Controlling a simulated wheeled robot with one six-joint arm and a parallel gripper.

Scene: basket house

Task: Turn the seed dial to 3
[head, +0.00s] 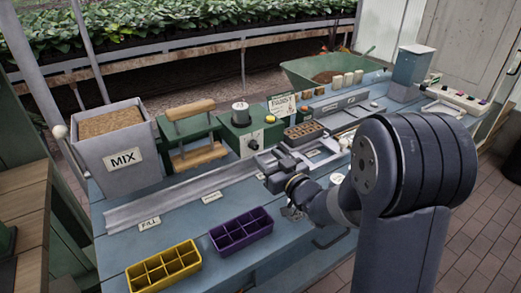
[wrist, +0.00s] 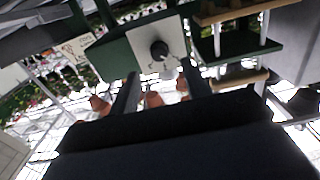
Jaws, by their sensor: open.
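The seed dial is a round black knob (wrist: 160,50) on a pale plate (wrist: 172,32). The plate is on the front of a green box (head: 240,128) on the bench. In the head view the dial (head: 254,143) is small, and its pointer and numbers cannot be read. My gripper (head: 268,163) is in front of the green box. In the wrist view, which looks turned over, the two fingers (wrist: 157,88) are apart with nothing between them. The knob is just beyond the fingertips, roughly centred between them, and appears untouched.
A metal rail (head: 170,202) runs along the bench, with a brown cell tray (head: 304,132) near my gripper. A green press with wooden bars (head: 190,135) and a MIX hopper (head: 112,145) stand left. Yellow (head: 163,268) and purple (head: 241,230) trays sit at the front.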

